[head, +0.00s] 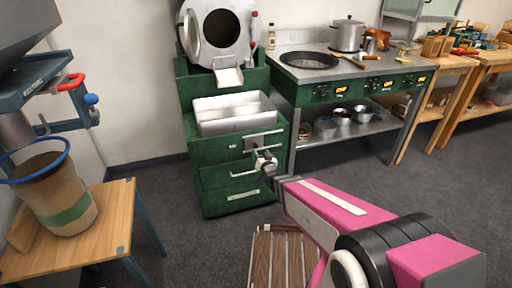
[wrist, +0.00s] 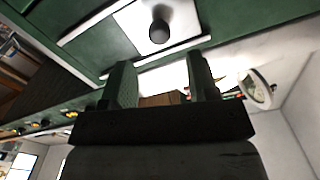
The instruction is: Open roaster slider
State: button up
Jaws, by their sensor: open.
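The green roaster (head: 205,85) stands left of centre in the head view, with a round metal drum, a chute and a metal tray. The slider, a pale metal plate (head: 262,141), is on its front below the tray's right part. In the wrist view the slider plate (wrist: 135,18) carries a dark round knob (wrist: 159,31). My gripper (head: 267,168) is in front of the roaster, just below the plate. In the wrist view my gripper (wrist: 160,72) is open and empty. The knob lies beyond the fingertips, roughly in line with the gap; I see no contact.
A wooden table (head: 110,215) with a sack (head: 60,195) under a blue-ringed machine stands at left. A steel cooking counter (head: 345,72) is right of the roaster. A slatted wooden item (head: 283,262) lies below my arm. Grey floor is open at right.

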aim_at(256, 146)
jog(key=x, duration=0.7)
jog(key=shift+w, duration=0.1)
jog(key=shift+c, duration=0.3)
